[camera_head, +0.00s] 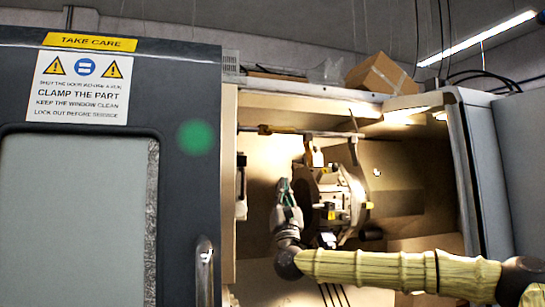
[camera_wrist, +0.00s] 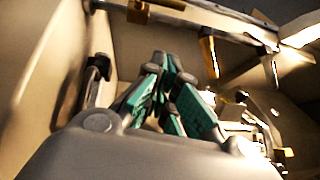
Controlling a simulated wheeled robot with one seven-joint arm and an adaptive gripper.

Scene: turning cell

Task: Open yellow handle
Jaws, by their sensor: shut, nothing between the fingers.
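Inside the open machine, a pipe (camera_head: 300,132) runs across the upper back wall. A yellowish lever-like part (camera_wrist: 208,57) hangs below the pipe in the wrist view. I cannot tell which of these is the yellow handle. My gripper (camera_head: 284,184) points up inside the machine, below the pipe and left of the chuck. Its green-padded fingers (camera_wrist: 160,62) are shut and empty, apart from both yellow parts.
The round chuck or turret (camera_head: 345,195) with small yellow parts stands close right of my gripper. A dark fixture (camera_head: 241,172) is on the left wall. The dark machine door (camera_head: 190,90) covers the left. A cardboard box (camera_head: 382,75) sits on top.

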